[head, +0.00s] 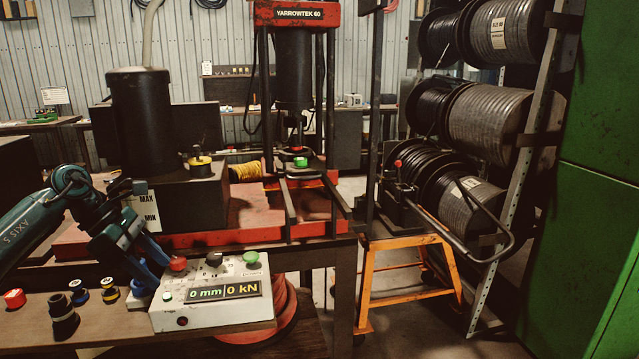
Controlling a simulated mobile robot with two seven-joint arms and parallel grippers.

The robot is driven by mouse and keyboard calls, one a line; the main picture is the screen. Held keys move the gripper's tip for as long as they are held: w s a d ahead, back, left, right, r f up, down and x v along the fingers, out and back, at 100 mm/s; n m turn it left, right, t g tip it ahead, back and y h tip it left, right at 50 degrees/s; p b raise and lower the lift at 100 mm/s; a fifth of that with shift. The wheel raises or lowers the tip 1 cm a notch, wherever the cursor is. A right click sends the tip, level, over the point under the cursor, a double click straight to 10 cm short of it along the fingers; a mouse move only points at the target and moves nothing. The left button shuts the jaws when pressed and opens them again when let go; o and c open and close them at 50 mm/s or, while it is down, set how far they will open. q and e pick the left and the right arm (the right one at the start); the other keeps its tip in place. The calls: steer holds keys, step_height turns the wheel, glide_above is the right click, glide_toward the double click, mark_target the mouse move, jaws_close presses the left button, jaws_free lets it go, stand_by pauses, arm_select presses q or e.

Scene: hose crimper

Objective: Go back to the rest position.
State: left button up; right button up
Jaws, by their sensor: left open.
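My left gripper (157,274) comes in from the left, its blue fingers pointing down and to the right. It is open, with nothing visible between the fingers. The fingertips are close to the left end of the pale control box (208,314), beside its red button (178,264); I cannot tell whether they touch it. The box also has a black knob (213,259), a green button (251,259) and a display (222,291) reading 0 mm and 0 kN. My right gripper is not in view.
The red press (290,13) stands behind the box. An orange stand (405,241), hose reels (490,115) and green cabinet (600,150) are right.

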arm_select(q)
steer(key=s+d+f+n+t+h+p, duration=0.1)
steer(key=s+d+f+n+t+h, duration=0.2)
steer(key=d+n, duration=0.4)
steer(key=s+d+f+n+t+h, duration=0.2)
steer(key=d+n+h, duration=0.25)
steer(key=d, duration=0.45)
steer(key=s+d+f+n+t+h+p, duration=0.1)
steer(key=s+d+f+n+t+h, duration=0.15)
steer(key=d+n+h, duration=0.4)
steer(key=s+a+f+n+t+y+p, duration=0.1)
steer(key=s+a+f+n+y, duration=0.1)
steer(key=s+f+n+y, duration=0.6)
steer(key=s+a+f+n+t+y, duration=0.1)
steer(key=s+a+f+n+y, duration=0.2)
steer(key=s+f+n+y, duration=0.6)
step_height(320, 180, down, 2)
steer(key=s+n, duration=0.2)
steer(key=n, duration=1.1)
steer(key=shift+p, duration=0.35)
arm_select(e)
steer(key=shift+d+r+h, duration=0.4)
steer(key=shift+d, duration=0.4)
arm_select(q)
steer(key=shift+s+f, duration=0.1)
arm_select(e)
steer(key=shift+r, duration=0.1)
